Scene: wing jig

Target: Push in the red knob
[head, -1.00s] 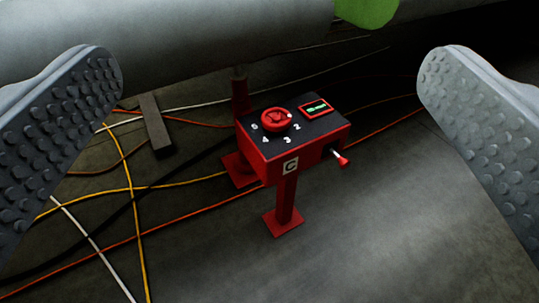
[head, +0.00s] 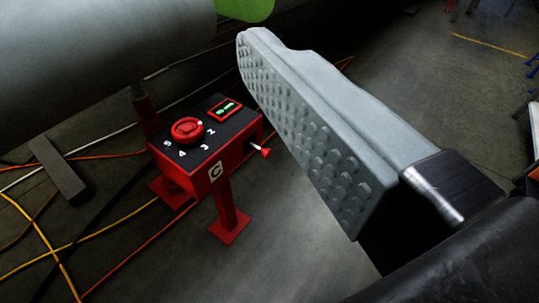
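A red box on legs (head: 205,172), marked C, stands on the floor left of centre. A round red dial knob (head: 187,130) is on its black top, with the numbers 2 to 5 showing around it. A small red knob on a pale metal stem (head: 265,152) sticks out of the box's right side. My gripper shows only its right finger (head: 300,120), with a bumpy grey pad facing left. The left finger is out of view. Nothing lies against the visible pad. The finger appears just right of the side knob, apart from it in the picture.
A small green-lit display (head: 225,110) is on the box top. A large grey cylinder (head: 90,55) lies behind. Orange, yellow and white cables (head: 75,246) cross the floor at left, near a dark bar (head: 58,168). Grey floor in front of the box is clear.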

